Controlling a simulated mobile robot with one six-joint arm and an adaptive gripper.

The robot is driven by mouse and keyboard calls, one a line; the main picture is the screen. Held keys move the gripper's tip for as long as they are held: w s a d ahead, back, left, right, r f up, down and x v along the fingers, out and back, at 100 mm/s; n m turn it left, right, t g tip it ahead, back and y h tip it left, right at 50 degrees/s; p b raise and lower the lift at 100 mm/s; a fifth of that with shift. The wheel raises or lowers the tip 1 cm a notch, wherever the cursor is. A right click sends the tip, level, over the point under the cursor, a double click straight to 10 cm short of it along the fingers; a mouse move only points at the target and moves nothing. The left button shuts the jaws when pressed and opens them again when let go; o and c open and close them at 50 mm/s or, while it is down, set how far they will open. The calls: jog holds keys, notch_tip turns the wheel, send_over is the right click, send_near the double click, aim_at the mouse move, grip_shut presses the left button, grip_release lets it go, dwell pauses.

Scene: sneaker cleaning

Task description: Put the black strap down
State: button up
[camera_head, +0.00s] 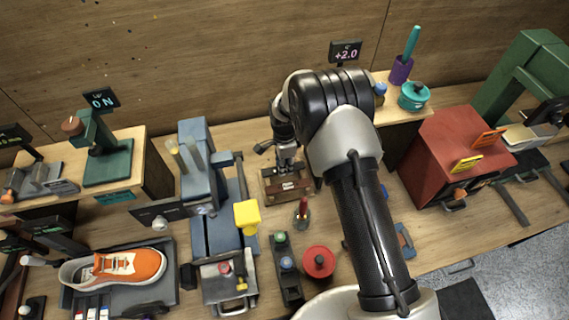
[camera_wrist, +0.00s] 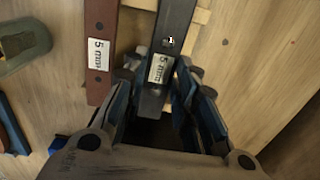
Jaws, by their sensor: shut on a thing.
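The black strap (camera_wrist: 174,28) shows in the wrist view, running up from between my fingers, with a white "5 mm" label and a small "1" mark. My gripper (camera_wrist: 161,72) is shut on it near the label. The strap's far part overlaps a pale wooden holder (camera_wrist: 200,16); I cannot tell whether it rests on it. In the head view my gripper (camera_head: 286,163) points down over the wooden holder (camera_head: 286,200) at mid-table. The black strap cannot be made out clearly there.
A red-brown strap (camera_wrist: 98,50), also labelled "5 mm", lies just left of the black one. A red-handled tool (camera_head: 303,210), a yellow block (camera_head: 247,216) and a blue machine (camera_head: 207,185) stand close by. An orange sneaker (camera_head: 130,265) lies at left.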

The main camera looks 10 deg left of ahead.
jog(key=o, duration=1)
jog(key=shift+f, duration=0.1)
notch_tip(320, 180, up, 12)
jog(key=p, duration=0.1)
jog(key=shift+p, duration=0.35)
jog(key=shift+r, duration=0.25)
